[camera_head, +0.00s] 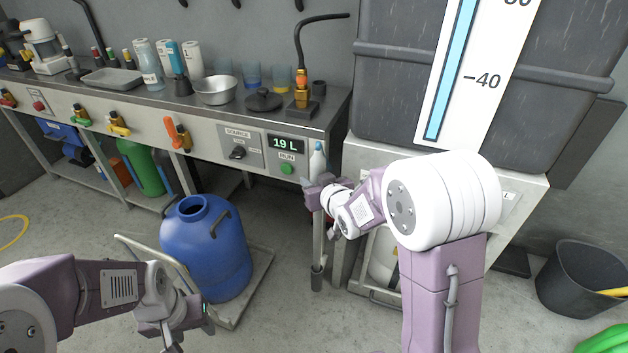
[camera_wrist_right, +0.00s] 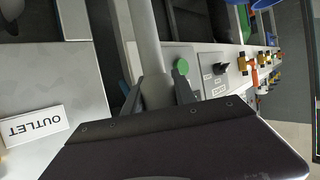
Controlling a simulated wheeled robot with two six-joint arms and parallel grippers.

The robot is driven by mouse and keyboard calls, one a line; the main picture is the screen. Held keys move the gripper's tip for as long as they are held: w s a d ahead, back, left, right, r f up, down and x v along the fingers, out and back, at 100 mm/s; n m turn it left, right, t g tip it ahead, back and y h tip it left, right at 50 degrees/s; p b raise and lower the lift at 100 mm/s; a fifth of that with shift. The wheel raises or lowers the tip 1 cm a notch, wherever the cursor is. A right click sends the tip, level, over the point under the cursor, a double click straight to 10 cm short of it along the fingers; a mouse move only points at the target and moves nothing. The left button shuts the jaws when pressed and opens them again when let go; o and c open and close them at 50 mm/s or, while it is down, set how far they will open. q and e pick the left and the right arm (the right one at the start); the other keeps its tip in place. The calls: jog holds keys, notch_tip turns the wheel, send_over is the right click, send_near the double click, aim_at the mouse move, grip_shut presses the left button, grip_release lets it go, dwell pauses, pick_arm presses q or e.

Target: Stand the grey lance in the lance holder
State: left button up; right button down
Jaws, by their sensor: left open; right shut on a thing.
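My right gripper (camera_head: 318,190) is shut on the grey lance (camera_head: 317,238), in front of the bench's right end. The lance looks close to upright in the head view, reaching down from the gripper toward the floor. In the right wrist view its shaft (camera_wrist_right: 146,40) runs between the two fingers of my right gripper (camera_wrist_right: 157,92). A dark sleeve-like piece (camera_head: 316,280) shows at the lance's lower end; I cannot tell if it is the lance holder or part of the lance. My left gripper (camera_head: 186,322) is open and empty at the lower left, near the blue drum.
The blue drum (camera_head: 207,250) stands on a low cart (camera_head: 262,270) left of the lance. The bench panel (camera_head: 225,142) and the large grey tank's stand (camera_head: 395,155) are close behind my right gripper. A black bin (camera_head: 580,283) stands at the right.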

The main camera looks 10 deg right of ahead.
notch_tip(320, 180, down, 5)
jog(key=b, duration=0.4)
jog(key=shift+f, duration=0.2)
jog(key=c, duration=0.9)
grip_release()
jog(key=b+v, duration=0.3)
jog(key=v, duration=0.6)
jog(key=shift+s, duration=0.1)
